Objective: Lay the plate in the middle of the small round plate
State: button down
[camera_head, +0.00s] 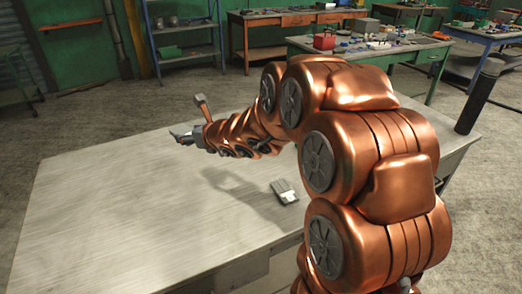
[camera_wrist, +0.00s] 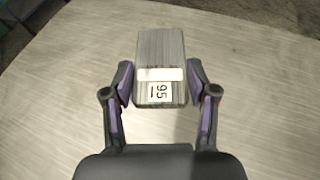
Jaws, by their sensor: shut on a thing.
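My gripper (camera_wrist: 160,86) is shut on a grey, streaked, flat rectangular plate (camera_wrist: 160,48) with a white band and a white label reading 95. The two fingers press on its left and right sides, and its far end sticks out past the fingertips. In the head view my gripper (camera_head: 183,137) is above the far part of the pale worktable; the held plate is too small there to make out clearly. No small round plate shows in either view.
A small grey block (camera_head: 285,191) with a pale top lies near the right side of the worktable (camera_head: 110,215). The table's left and middle are bare. Behind stand a green bench (camera_head: 370,55) with a red box (camera_head: 324,41) and a blue shelf (camera_head: 185,53).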

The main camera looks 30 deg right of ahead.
jog(key=s+d+f+m+h+b, duration=0.1)
jog(key=s+d+f+b, duration=0.3)
jog(key=d+b, duration=0.2)
jog(key=s+d+f+m+h+b, duration=0.1)
jog(key=s+d+f+b, duration=0.2)
jog(key=d+b, duration=0.3)
jog(key=s+d+f+m+h+b, duration=0.1)
jog(key=s+d+f+h+b, duration=0.1)
jog(key=s+d+f+b, duration=0.2)
jog(key=shift+s+d+f+m+t+b, duration=0.2)
jog(key=shift+d+f+b, duration=0.3)
jog(key=shift+d, duration=0.2)
jog(key=shift+s+d+f+m+t+b, duration=0.1)
jog(key=shift+s+d+f+t+b, duration=0.2)
jog(key=shift+d+b, duration=0.35)
jog(key=shift+s+d+f, duration=0.2)
jog(key=shift+s+d, duration=0.05)
jog(key=shift+d, duration=0.2)
jog(key=shift+w+d, duration=0.3)
jog(key=shift+d, duration=0.2)
jog(key=p, duration=0.2)
send_over(281, 157)
jog(key=shift+a+f, duration=0.1)
jog(key=shift+f, duration=0.6)
jog(key=shift+w+f, duration=0.15)
jog(key=shift+f+b, duration=0.8)
jog(key=shift+f, duration=0.85)
jog(key=shift+f, duration=0.1)
